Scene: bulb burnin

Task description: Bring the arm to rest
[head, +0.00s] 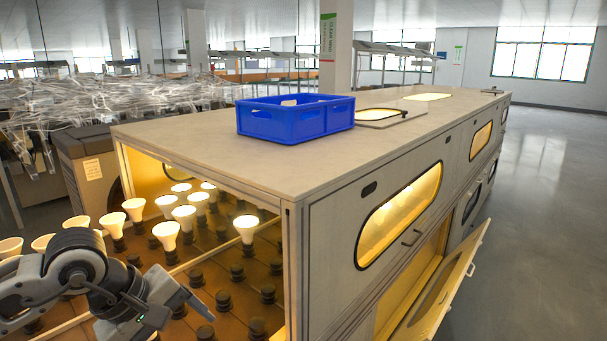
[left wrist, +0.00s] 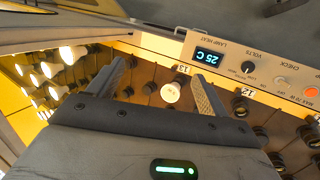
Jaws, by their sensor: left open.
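My left gripper (head: 182,305) is in front of the open end of the burn-in cabinet (head: 292,215), low over the rows of sockets. In the left wrist view its two fingers (left wrist: 158,76) are spread apart with nothing clamped between them. A small round whitish bulb or socket face (left wrist: 171,92) shows beyond and between the fingertips, near the label 13; I cannot tell how far off it is. Several lit white bulbs (head: 166,233) stand upright in sockets at the left and back of the cabinet. Empty dark sockets (head: 237,272) fill the front right. My right gripper is not in view.
A blue crate (head: 290,122) sits on the cabinet top. A control panel (left wrist: 250,68) reading 25 C, with a knob and a red button, lies close to the fingers in the left wrist view. A lower side door (head: 440,285) hangs open. Clear floor (head: 545,230) lies to the right.

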